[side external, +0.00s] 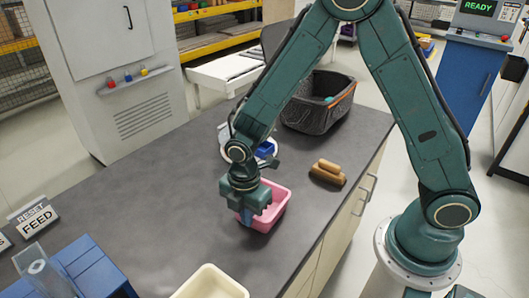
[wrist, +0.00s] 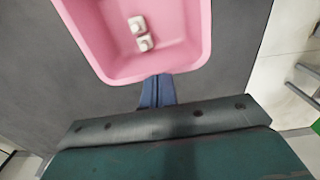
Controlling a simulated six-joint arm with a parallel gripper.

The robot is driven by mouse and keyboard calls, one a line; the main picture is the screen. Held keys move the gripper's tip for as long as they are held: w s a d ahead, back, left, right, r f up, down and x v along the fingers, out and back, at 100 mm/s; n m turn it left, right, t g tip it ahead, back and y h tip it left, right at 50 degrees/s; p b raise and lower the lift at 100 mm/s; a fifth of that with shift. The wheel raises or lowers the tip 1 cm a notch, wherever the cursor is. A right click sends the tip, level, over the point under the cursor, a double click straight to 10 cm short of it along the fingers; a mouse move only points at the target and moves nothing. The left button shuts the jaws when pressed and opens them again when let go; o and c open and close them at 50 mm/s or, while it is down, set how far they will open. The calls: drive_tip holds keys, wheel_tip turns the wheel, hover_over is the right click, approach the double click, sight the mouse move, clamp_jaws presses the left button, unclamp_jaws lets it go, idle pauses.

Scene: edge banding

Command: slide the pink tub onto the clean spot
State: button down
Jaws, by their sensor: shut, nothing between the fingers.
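The pink tub (side external: 277,206) stands upright on the dark grey worktop, near its right edge. In the wrist view the tub (wrist: 178,50) fills the top middle and holds two small whitish pieces (wrist: 140,33). My gripper (side external: 247,217) is low at the tub's left side in the side view. Its blue fingers (wrist: 157,80) are shut together, outside the tub, right at its near wall; I cannot tell whether they touch it. Nothing is held. I cannot pick out the clean spot on the worktop (side external: 150,180) in either view.
A brown brush-like block (side external: 328,173) lies right of the tub. A black basket (side external: 318,102) and a white round item with something blue (side external: 264,149) stand behind. A cream tub (side external: 210,284) and blue block (side external: 88,268) are in front.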

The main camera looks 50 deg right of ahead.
drive_tip(key=d, duration=0.6)
drive_tip(key=shift+w, duration=0.15)
wheel_tip(320, 180, up, 10)
idle(1.0)
drive_tip(key=s+d+r+m+t, duration=0.2)
drive_tip(key=s+d+r+m, duration=0.1)
drive_tip(key=s+r+m, duration=0.5)
drive_tip(key=s+d+r+m+t, duration=0.3)
drive_tip(key=s+r+m, duration=0.5)
drive_tip(key=s+m, duration=0.1)
drive_tip(key=shift+s+m+t, duration=0.3)
drive_tip(key=shift+s+m, duration=0.1)
drive_tip(key=shift+m, duration=0.4)
